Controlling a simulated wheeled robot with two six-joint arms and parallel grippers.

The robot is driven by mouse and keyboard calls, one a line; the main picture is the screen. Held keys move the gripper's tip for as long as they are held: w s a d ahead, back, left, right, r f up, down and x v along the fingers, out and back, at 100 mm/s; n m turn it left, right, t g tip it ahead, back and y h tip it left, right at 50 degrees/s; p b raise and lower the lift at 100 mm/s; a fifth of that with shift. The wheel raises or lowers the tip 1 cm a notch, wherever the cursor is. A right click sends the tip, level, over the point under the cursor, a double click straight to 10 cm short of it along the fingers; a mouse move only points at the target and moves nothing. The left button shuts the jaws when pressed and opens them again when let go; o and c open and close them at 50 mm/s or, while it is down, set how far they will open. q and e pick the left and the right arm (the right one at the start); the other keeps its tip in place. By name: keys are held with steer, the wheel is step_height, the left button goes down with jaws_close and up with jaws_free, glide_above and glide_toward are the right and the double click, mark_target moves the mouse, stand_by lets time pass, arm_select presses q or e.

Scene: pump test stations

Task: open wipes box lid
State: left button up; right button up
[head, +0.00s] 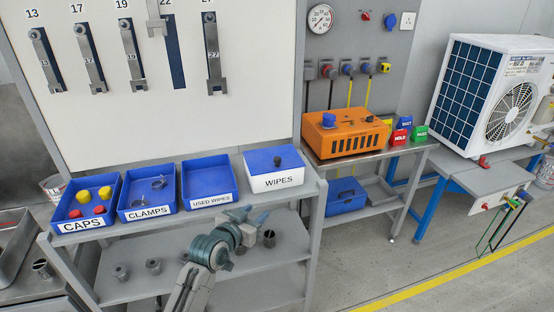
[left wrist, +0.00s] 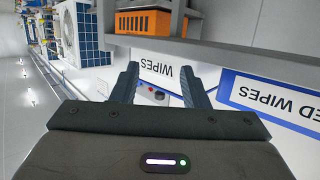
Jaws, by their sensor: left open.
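The wipes box (head: 276,181) is white with a "WIPES" label on its front and stands at the right end of the top shelf. Its blue lid (head: 262,159) lies flat on top, closed, with a black knob (head: 277,161) on it. My left gripper (head: 250,213) is open and empty, in front of and below the box, apart from it. In the left wrist view the box front (left wrist: 158,66) shows upside down beyond the two open fingers (left wrist: 158,72). My right gripper is not in view.
The used wipes bin (head: 209,182), clamps bin (head: 147,200) and caps bin (head: 85,204) stand left of the box. Metal fittings (head: 153,266) are on the lower shelf. An orange pump tester (head: 345,134) is on the bench to the right. A white board rises behind.

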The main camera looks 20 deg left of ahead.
mark_target(277, 158)
arm_select(q)
steer(key=w+r+t, duration=0.3)
steer(key=w+r, duration=0.3)
steer(key=r, duration=0.3)
steer(key=shift+h, duration=0.3)
steer(key=w, duration=0.3)
steer(key=w+d+p, duration=0.1)
steer(key=w, duration=0.1)
steer(key=w+p, duration=0.1)
steer(key=w, duration=0.2)
steer(key=shift+w+d, duration=0.35)
steer(key=shift+d, duration=0.05)
steer(key=shift+w+d, duration=0.1)
steer(key=shift+w, duration=0.35)
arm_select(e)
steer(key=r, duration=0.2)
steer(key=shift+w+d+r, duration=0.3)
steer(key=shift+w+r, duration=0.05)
arm_select(q)
jaws_close()
